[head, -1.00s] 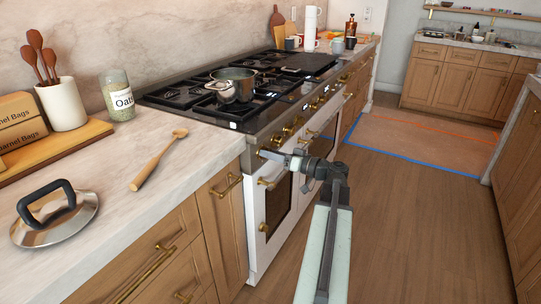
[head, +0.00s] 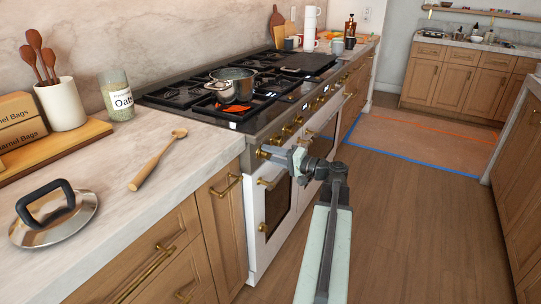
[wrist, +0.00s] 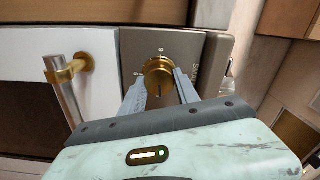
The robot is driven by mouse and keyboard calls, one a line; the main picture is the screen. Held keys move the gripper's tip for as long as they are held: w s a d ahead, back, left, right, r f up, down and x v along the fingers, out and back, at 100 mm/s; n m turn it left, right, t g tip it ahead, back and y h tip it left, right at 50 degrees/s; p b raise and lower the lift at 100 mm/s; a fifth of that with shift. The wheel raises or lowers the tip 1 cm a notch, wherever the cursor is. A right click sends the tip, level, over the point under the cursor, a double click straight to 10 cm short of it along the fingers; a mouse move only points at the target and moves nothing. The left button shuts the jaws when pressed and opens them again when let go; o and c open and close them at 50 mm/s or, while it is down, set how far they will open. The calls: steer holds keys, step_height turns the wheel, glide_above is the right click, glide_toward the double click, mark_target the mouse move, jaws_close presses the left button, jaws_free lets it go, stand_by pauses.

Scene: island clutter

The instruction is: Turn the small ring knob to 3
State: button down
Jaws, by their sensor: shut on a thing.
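The brass ring knob (wrist: 158,74) is on the steel front panel (wrist: 133,50) of the stove, beside partly hidden lettering that reads "SMA". A dark line on the knob's face points toward the bottom of the wrist view. Small pale marks show on the panel around it; I cannot read their numbers. My gripper (head: 270,154) is shut on this knob, one finger on each side. In the head view the knob (head: 262,150) is the nearest on the stove front, partly hidden by my fingers. An orange flame (head: 236,109) shows under the steel pot (head: 233,88).
More brass knobs (head: 288,129) run along the stove front. The counter at left holds a wooden spoon (head: 156,162), a pot lid (head: 54,214) and an oats jar (head: 117,97). The floor (head: 400,215) at right is clear.

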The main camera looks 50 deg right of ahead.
steer(key=shift+m, duration=0.5)
steer(key=c, duration=0.9)
jaws_free()
steer(key=shift+s, duration=0.1)
steer(key=v, duration=0.7)
steer(key=shift+s, duration=0.3)
steer(key=shift+d+f, duration=0.1)
